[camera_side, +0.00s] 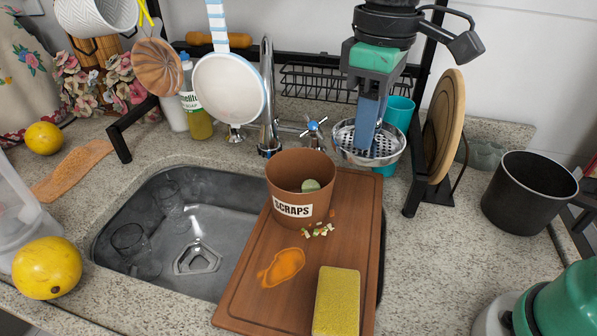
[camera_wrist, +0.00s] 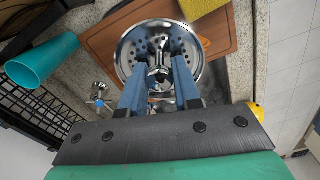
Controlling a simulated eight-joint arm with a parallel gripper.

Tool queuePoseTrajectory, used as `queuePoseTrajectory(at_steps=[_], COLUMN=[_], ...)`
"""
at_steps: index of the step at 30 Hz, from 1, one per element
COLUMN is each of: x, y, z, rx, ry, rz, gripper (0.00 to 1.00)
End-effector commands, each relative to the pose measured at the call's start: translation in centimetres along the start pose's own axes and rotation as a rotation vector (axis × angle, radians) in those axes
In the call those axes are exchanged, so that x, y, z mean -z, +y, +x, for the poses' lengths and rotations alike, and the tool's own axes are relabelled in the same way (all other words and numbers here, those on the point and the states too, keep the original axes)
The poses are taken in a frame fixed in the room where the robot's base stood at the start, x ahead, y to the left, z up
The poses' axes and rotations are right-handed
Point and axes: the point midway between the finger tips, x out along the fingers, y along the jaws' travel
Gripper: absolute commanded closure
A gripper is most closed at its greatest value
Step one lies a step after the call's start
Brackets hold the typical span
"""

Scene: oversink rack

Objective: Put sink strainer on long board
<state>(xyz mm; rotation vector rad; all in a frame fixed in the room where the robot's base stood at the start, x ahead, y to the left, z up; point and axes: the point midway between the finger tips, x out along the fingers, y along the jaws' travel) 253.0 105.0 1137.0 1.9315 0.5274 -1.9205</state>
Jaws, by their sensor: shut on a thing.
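The sink strainer (camera_side: 345,146) is a shiny, round, perforated metal basket. My gripper (camera_side: 368,132) is shut on its middle and holds it above the back right corner of the long board; the exact height is hard to tell. The wrist view shows the strainer (camera_wrist: 128,60) between the blue fingers of my gripper (camera_wrist: 160,70), with its holes facing up. The long board (camera_side: 250,299) is brown wood and lies across the right side of the sink; it also shows in the wrist view (camera_wrist: 224,42).
On the board are a brown scraps bin (camera_side: 285,180), an orange stain (camera_side: 282,267), small scraps (camera_side: 318,231) and a yellow sponge (camera_side: 337,300). A teal cup (camera_side: 399,112) and a rack with a round wooden board (camera_side: 443,128) stand close beside the strainer. The faucet (camera_side: 268,100) is left.

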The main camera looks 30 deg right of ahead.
Motion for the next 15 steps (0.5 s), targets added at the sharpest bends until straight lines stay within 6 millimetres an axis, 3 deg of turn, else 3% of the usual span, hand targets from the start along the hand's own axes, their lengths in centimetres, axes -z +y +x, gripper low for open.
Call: queuePoseTrajectory(at_steps=[15], x=[-0.2], y=[0.2], z=[10.7], rx=[0.0], ry=[0.0], rz=[0.003], gripper=[1.0])
